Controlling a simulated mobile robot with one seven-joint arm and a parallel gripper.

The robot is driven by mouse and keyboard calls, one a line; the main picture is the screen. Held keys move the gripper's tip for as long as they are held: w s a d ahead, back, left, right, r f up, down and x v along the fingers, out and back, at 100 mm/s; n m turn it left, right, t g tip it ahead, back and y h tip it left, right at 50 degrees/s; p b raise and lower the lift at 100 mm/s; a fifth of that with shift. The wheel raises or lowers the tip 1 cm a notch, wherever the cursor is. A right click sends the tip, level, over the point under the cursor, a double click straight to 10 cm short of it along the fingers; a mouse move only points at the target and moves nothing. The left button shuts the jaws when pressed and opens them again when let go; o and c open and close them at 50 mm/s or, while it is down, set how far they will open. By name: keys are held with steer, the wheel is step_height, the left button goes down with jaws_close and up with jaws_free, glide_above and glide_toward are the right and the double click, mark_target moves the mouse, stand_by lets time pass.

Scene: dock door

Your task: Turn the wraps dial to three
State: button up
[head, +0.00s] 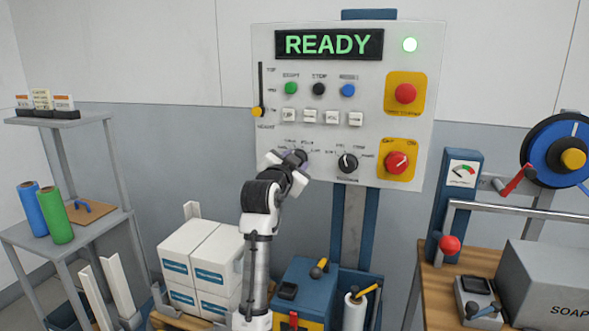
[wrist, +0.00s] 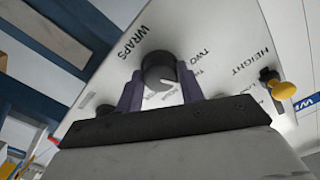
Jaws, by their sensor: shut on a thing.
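The wraps dial (wrist: 158,70) is a dark round knob on the white control panel (head: 345,55), beside the printed word WRAPS in the wrist view. My gripper (wrist: 160,88) is shut on the dial, with one purple finger on each side of it. A pale pointer mark on the knob faces down and to the right in the wrist view. The word TWO is readable near the dial; the other position labels are too small or partly covered to read. In the head view my gripper (head: 299,160) is at the panel's lower left and hides the dial.
The panel has a green READY display (head: 329,44), push buttons, a second black dial (head: 347,163) and a red switch (head: 397,163) right of my gripper. A yellow-knobbed height slider (head: 257,112) is at its left edge. Boxes (head: 200,255) stand below.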

steer(key=shift+m+b, duration=0.3)
steer(key=shift+m, duration=0.3)
steer(key=o, duration=1)
steer(key=b+v, duration=0.3)
steer(key=v, duration=1.1)
steer(key=shift+b, duration=0.35)
steer(key=shift+w+r, duration=0.1)
